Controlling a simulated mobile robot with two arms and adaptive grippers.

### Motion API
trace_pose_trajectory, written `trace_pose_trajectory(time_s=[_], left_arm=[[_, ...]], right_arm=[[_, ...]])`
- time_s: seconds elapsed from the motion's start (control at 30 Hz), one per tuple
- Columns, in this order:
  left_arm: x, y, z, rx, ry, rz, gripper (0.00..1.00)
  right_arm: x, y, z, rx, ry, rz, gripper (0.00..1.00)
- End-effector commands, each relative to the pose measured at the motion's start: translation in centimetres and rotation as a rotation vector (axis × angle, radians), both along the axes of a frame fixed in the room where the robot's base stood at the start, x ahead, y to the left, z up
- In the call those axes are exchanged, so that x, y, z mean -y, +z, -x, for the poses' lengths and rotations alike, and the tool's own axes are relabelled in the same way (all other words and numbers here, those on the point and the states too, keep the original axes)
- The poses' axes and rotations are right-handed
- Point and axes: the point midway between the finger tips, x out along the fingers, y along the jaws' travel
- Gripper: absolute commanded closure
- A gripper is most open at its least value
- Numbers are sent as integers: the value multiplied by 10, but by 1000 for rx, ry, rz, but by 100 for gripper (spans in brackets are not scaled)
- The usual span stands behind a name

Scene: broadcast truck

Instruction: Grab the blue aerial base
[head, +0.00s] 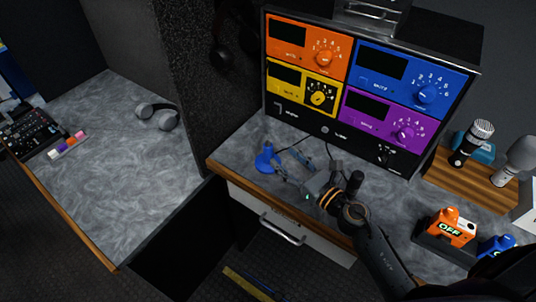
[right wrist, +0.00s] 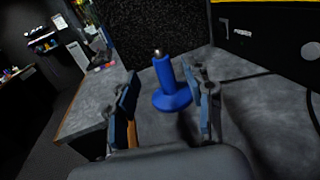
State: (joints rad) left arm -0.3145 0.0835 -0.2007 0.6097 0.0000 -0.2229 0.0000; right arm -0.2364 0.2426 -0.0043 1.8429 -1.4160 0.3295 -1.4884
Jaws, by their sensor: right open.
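The blue aerial base (head: 266,158) stands upright on the grey desk, below the rack of coloured panels. It has a round foot and a narrow stem with a metal tip. In the right wrist view the blue aerial base (right wrist: 172,88) stands just beyond and between the two fingers. My right gripper (head: 288,164) is open and points left at the base; it also shows in the right wrist view (right wrist: 166,100). I see no contact between the fingers and the base. My left gripper is not in view.
A rack with orange, blue, yellow and purple panels (head: 362,88) stands behind. A dark partition (head: 195,80) rises to the left. Orange (head: 452,226) and blue (head: 496,246) devices sit at right, with microphones on a wooden board (head: 470,178). A thin cable crosses the desk behind the gripper.

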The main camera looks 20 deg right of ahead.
Motion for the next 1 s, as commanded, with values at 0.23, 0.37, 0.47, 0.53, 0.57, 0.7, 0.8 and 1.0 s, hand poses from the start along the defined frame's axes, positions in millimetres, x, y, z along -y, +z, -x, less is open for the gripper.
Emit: trace_pose_trajectory(time_s=[0.23, 0.37, 0.47, 0.53, 0.57, 0.7, 0.8, 1.0], left_arm=[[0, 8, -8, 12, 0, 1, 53], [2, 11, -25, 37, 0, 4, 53], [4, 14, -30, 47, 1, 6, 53], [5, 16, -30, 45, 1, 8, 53], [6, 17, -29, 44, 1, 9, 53], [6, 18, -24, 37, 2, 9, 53], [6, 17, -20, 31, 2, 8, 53], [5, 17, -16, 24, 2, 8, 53]], right_arm=[[-10, 0, -24, -1, -1, -3, 48], [-15, -3, -35, -1, -3, -4, 48], [-22, -8, -48, -1, -3, -7, 48], [-26, -9, -57, 0, -3, -6, 48], [-27, -9, -61, 1, -3, -6, 48], [-32, -11, -71, 0, -2, -3, 48], [-32, -11, -72, 0, -1, -2, 48], [-32, -11, -71, 0, -1, -2, 62]])
